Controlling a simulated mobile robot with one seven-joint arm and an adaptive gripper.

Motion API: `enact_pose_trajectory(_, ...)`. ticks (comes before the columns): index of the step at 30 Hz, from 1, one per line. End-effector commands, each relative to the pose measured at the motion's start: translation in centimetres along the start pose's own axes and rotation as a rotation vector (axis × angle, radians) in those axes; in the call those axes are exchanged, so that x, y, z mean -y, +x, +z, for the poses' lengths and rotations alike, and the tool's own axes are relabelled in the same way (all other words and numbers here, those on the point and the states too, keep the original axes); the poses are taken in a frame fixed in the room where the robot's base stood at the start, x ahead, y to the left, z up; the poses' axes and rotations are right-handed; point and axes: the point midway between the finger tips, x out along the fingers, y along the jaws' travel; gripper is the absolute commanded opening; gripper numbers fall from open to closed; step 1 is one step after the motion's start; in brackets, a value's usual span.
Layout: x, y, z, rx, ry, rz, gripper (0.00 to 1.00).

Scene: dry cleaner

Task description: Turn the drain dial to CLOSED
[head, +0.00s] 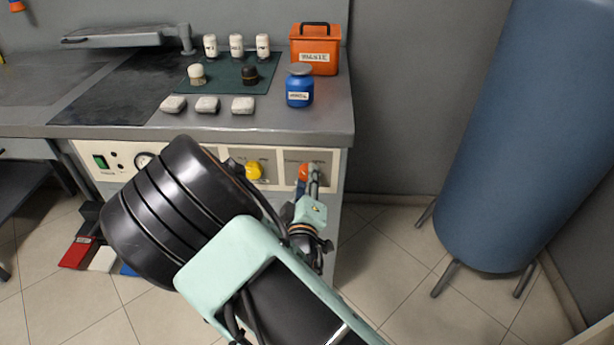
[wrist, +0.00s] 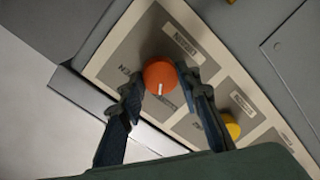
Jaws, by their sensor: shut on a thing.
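The orange drain dial (wrist: 160,76) sits on a beige and grey panel in the wrist view, with a DRAIN label (wrist: 187,43) beside it. Its white pointer line points toward the bottom of the picture. My gripper (wrist: 158,84) is shut on the dial, one finger on each side. A label ending in "EN" (wrist: 129,72) is partly hidden by the left finger. Another label by the right finger is hidden or too blurred to read. In the head view the dial (head: 304,171) shows at the right end of the panel, partly covered by my gripper (head: 308,186).
A yellow dial (head: 254,170) is left of the drain dial and also shows in the wrist view (wrist: 233,130). A blue bottle (head: 299,88) and an orange waste box (head: 316,55) stand on the counter above. A large blue cylinder (head: 530,130) stands right, with open floor between.

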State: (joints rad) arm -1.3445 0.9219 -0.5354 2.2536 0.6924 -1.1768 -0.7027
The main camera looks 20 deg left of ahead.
Motion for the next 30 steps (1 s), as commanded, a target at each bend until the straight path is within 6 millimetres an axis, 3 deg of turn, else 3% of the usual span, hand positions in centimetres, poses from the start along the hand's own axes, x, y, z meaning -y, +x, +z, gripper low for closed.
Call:
enact_pose_trajectory(9, 0.03, -0.04, 0.07, 0.010, -0.105, 0.003, 0.07)
enact_pose_trajectory(24, 0.05, -0.03, 0.10, 0.011, -0.121, 0.004, 0.07)
enact_pose_trajectory(25, 0.05, -0.04, 0.11, 0.011, -0.121, 0.004, 0.33)
enact_pose_trajectory(30, 0.03, -0.02, 0.07, 0.011, -0.119, 0.004, 0.49)
